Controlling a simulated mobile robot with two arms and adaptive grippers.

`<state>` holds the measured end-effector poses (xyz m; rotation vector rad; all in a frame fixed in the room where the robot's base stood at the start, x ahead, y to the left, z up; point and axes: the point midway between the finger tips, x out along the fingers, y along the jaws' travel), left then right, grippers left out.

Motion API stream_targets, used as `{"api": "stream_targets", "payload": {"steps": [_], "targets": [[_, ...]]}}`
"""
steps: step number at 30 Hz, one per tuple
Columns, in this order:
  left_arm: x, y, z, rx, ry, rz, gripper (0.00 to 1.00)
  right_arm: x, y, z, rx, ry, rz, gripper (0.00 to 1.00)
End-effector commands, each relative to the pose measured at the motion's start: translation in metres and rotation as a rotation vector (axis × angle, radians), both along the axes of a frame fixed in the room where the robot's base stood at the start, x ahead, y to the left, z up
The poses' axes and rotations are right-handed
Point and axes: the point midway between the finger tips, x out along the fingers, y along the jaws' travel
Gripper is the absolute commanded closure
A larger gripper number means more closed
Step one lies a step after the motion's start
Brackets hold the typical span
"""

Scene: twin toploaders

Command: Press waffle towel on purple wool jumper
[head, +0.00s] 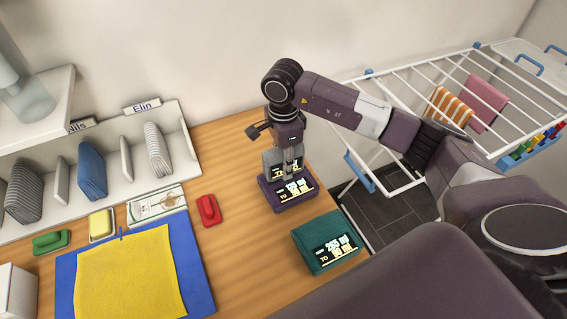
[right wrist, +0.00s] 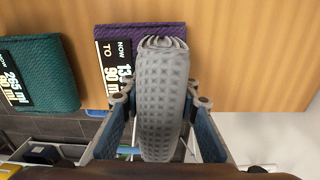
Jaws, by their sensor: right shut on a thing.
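The purple wool jumper (head: 270,198) lies folded on the wooden worktop, with a black label showing white figures on it. It also shows in the right wrist view (right wrist: 113,33). My right gripper (head: 291,165) points down over the jumper and is shut on a rolled or folded grey waffle towel (right wrist: 161,95). In the head view the towel (head: 272,158) stands at the jumper's far part and covers some of it. Whether it touches or presses the jumper I cannot tell. My left gripper is not in view.
A folded green jumper (head: 308,238) with a similar label lies in front of the purple one. A red clip-like item (head: 208,210), a blue mat (head: 197,275) with a yellow cloth (head: 130,275), and a divided shelf (head: 186,150) are at left. A drying rack (head: 400,80) stands at right.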

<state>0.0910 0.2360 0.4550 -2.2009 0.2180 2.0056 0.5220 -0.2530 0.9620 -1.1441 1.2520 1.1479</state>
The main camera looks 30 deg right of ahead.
Motion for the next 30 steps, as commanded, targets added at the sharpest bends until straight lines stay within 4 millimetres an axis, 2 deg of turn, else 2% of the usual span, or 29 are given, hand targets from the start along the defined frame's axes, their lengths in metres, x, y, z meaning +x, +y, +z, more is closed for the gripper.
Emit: {"api": "stream_targets", "payload": {"steps": [30], "targets": [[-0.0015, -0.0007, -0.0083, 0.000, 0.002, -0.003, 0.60, -0.0025, 0.0007, -0.0084, 0.000, 0.008, 0.001, 1.00]]}}
